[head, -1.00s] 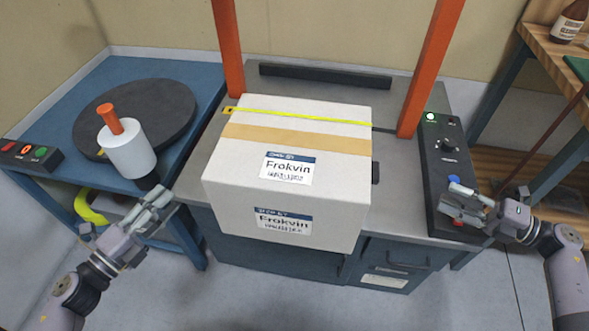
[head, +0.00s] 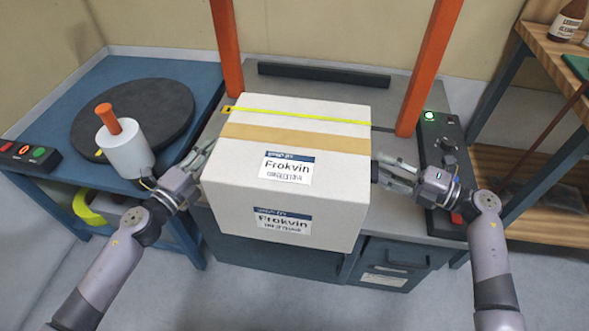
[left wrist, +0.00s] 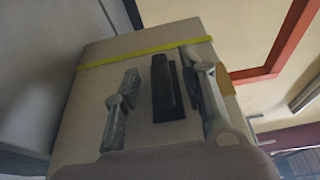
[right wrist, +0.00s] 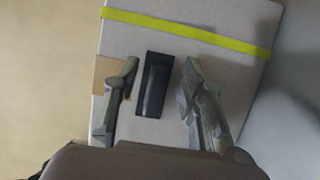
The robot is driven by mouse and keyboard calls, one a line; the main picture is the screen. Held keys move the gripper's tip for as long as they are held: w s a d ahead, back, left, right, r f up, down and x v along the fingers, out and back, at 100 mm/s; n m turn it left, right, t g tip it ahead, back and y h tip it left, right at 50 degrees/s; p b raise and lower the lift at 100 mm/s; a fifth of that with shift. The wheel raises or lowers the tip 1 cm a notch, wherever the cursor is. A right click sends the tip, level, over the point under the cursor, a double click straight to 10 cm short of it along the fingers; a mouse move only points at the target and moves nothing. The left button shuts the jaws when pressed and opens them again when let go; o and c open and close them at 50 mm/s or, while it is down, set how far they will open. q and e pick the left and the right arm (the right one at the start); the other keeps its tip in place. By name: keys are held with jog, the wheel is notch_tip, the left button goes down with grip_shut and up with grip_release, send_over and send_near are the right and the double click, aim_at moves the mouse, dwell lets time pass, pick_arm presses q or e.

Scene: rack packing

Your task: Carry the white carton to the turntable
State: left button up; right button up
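The white carton (head: 300,148) with a tan tape band, a yellow strap and "Frokvin" labels sits on the grey bench top between the orange posts. The black turntable (head: 134,112) is on the blue table at the left. My left gripper (head: 207,155) is at the carton's left side. In the left wrist view its open fingers (left wrist: 160,95) stand either side of a black handle (left wrist: 167,88). My right gripper (head: 382,170) is at the right side. In the right wrist view its open fingers (right wrist: 158,85) stand either side of another black handle (right wrist: 153,84). Contact is unclear.
A white cylinder with an orange knob (head: 125,148) stands at the blue table's front edge, close to my left arm. A button box (head: 28,155) is at the far left. A control panel (head: 440,150) is right of the carton. Orange posts (head: 431,65) rise behind it.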

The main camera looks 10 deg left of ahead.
pick_arm(q)
jog(key=shift+w+d, duration=0.15)
jog(key=shift+w, duration=0.1)
pick_arm(e)
jog(key=shift+w+a, duration=0.1)
jog(key=shift+a, duration=0.15)
pick_arm(q)
jog(key=shift+c, duration=0.2)
pick_arm(e)
jog(key=shift+c, duration=0.2)
pick_arm(q)
grip_shut()
pick_arm(e)
grip_shut()
pick_arm(q)
jog(key=shift+r, duration=0.2)
pick_arm(e)
jog(key=shift+w+r, duration=0.1)
jog(key=shift+r, duration=0.15)
